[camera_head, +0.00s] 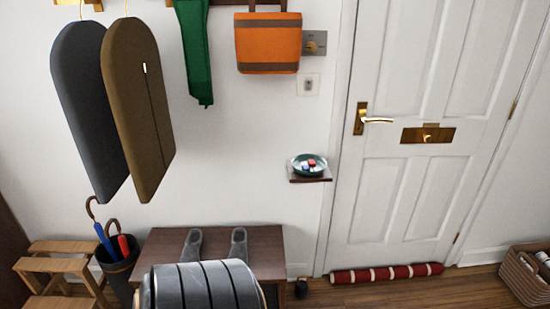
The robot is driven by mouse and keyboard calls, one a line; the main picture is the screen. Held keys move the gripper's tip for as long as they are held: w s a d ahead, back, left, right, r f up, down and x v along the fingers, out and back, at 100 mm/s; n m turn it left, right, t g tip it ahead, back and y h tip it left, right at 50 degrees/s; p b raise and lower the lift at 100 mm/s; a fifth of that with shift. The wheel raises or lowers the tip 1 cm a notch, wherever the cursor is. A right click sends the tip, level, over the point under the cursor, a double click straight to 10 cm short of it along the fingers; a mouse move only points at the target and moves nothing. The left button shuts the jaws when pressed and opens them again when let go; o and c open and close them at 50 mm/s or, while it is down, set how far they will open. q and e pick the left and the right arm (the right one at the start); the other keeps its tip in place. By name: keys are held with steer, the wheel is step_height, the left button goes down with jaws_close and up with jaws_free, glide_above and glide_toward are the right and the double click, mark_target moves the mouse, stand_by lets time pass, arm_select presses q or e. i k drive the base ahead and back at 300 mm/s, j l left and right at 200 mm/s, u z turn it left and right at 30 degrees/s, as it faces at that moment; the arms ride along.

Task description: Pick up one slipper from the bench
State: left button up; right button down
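Two grey slippers stand side by side on the dark wooden bench (264,237) against the white wall. The left slipper (192,249) and the right slipper (239,244) are apart from each other, with a strip of bare bench between them. Their near ends are close to or partly hidden behind a large grey, dark-banded rounded shape in front, which I cannot identify for sure. Neither of my grippers shows in the head view.
An umbrella stand (119,271) and a wooden step stool (62,262) are left of the bench. Garment bags (138,105) hang above. A small shelf with a dish (309,167) is right. A red draught stopper (387,274) lies by the door (420,190); a basket (525,277) stands far right.

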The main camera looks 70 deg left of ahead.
mark_target(238, 250)
steer(key=i+u, duration=0.35)
steer(key=i+l+u, duration=0.2)
steer(key=i+u, duration=0.15)
steer(key=i, duration=0.15)
steer(key=i+u, duration=0.2)
steer(key=u, duration=0.25)
steer(key=i+u, duration=0.2)
steer(key=u, duration=0.25)
steer(key=i+u, duration=0.2)
steer(key=u, duration=0.25)
steer(key=i+l+u, duration=0.15)
steer(key=u, duration=0.3)
steer(key=i+l+u, duration=0.15)
steer(key=u, duration=0.3)
